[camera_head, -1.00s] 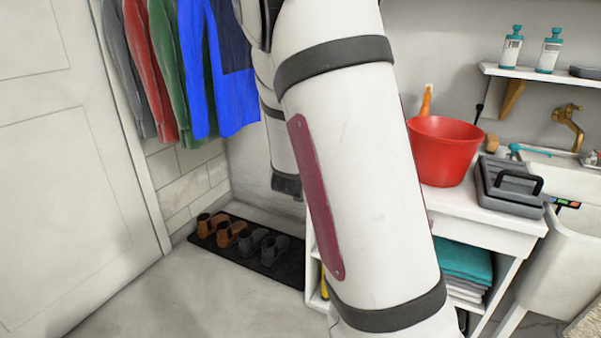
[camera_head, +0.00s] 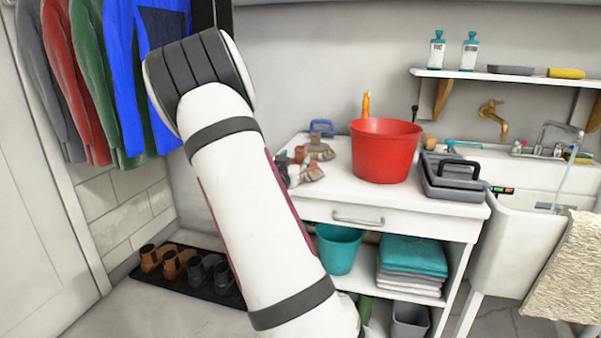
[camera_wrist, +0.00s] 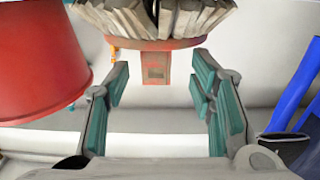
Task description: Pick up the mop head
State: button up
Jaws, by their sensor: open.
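In the wrist view the mop head (camera_wrist: 150,43) is at the top, cut off by the frame edge. It has pale strands, a reddish-brown band and a short reddish socket that points down in the picture. My gripper (camera_wrist: 158,82) is open, with its teal finger pads on either side of the line to the socket. The pads do not appear to touch it. I cannot tell which is the mop head. My arm hides most of my gripper there.
A red bucket (camera_head: 385,151) stands on the white counter (camera_head: 350,195), close to the fingers in the wrist view (camera_wrist: 40,55). A grey caddy (camera_head: 452,176) is at the right. Coats (camera_head: 125,70) hang at the left.

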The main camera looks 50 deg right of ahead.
aim_at(300, 157)
jog(key=b+x, duration=0.1)
jog(key=x, duration=0.3)
jog(key=shift+s+d+b, duration=0.2)
jog(key=shift+b, duration=0.2)
jog(key=shift+w+d+r, duration=0.1)
jog(key=shift+w+d, duration=0.15)
jog(key=shift+d, duration=0.25)
grip_shut()
